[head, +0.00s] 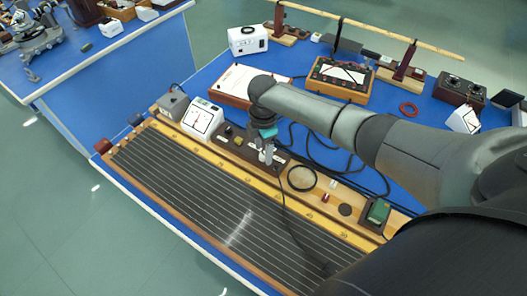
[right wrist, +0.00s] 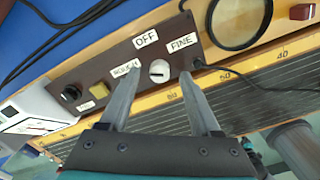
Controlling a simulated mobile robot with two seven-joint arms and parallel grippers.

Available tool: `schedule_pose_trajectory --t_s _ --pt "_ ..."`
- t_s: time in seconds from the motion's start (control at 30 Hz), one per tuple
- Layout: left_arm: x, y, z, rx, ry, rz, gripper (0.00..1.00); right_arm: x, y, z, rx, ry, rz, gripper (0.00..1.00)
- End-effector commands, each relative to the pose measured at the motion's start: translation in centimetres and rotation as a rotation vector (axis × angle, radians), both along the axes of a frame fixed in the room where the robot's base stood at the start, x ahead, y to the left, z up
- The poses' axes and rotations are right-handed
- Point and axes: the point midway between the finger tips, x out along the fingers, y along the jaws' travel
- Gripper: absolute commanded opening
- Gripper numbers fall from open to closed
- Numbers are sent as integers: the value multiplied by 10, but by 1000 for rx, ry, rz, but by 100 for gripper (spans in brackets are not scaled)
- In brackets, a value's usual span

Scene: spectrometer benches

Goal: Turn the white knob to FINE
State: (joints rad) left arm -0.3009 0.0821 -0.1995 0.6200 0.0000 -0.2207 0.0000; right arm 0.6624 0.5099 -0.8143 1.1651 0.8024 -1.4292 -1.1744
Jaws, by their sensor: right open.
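The white knob (right wrist: 159,71) sits on a dark brown switch box (right wrist: 205,50) in the right wrist view. Labels OFF (right wrist: 146,39), FINE (right wrist: 182,42) and a partly covered one, apparently ROUGH (right wrist: 125,70), surround it. A dark line crosses the knob's face; I cannot tell which label it points to. My right gripper (right wrist: 160,74) is open, its fingers on either side of the knob with gaps visible; whether they reach its height is unclear. In the head view my right gripper (head: 267,155) is over the box (head: 237,148), hiding the knob. My left gripper is out of view.
A black knob (right wrist: 70,93) and a yellowish button (right wrist: 99,89) are on the same box. A dark cable (right wrist: 230,75) leaves it near FINE. A round black-rimmed lens (head: 301,178) and a white meter (head: 202,119) stand close by. The long ribbed wire board (head: 190,180) lies in front.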

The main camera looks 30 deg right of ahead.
Motion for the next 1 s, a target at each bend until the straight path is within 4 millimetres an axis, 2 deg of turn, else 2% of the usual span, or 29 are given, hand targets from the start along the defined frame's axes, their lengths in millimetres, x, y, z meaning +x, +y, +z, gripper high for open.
schedule_pose_trajectory --t_s 0.13,0.43,1.0 --pt "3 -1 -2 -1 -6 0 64 0 0 -9 -1 1 -1 64" --pt "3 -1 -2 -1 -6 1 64 0 0 -10 -1 0 0 63" --pt "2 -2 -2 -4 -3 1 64 0 0 -9 -1 1 0 0"
